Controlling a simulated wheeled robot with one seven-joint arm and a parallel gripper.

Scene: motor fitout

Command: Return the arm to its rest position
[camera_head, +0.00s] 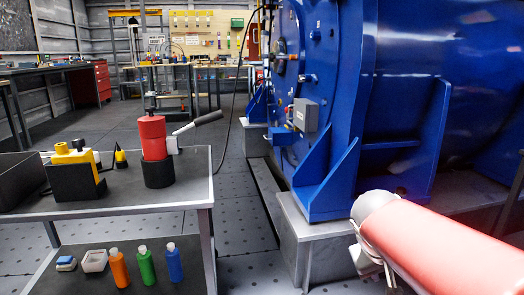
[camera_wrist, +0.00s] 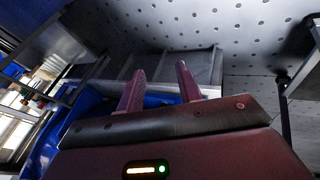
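My arm (camera_head: 430,240) reaches in from the lower right of the head view, in front of the big blue motor housing (camera_head: 330,90). Its gripper end is at the lower edge there and the fingers cannot be made out. In the wrist view my gripper (camera_wrist: 160,82) shows two reddish fingers standing apart with nothing between them. The gripper is open and empty. Beyond the fingers are a grey metal frame and the perforated floor (camera_wrist: 250,35).
A cart (camera_head: 120,203) at left carries a red cylinder tool (camera_head: 152,138), a yellow device (camera_head: 75,155) and a dark bin (camera_head: 18,178). Its lower shelf holds orange, green and blue bottles (camera_head: 146,265). Floor between cart and motor is clear. A red cabinet (camera_head: 92,84) stands behind.

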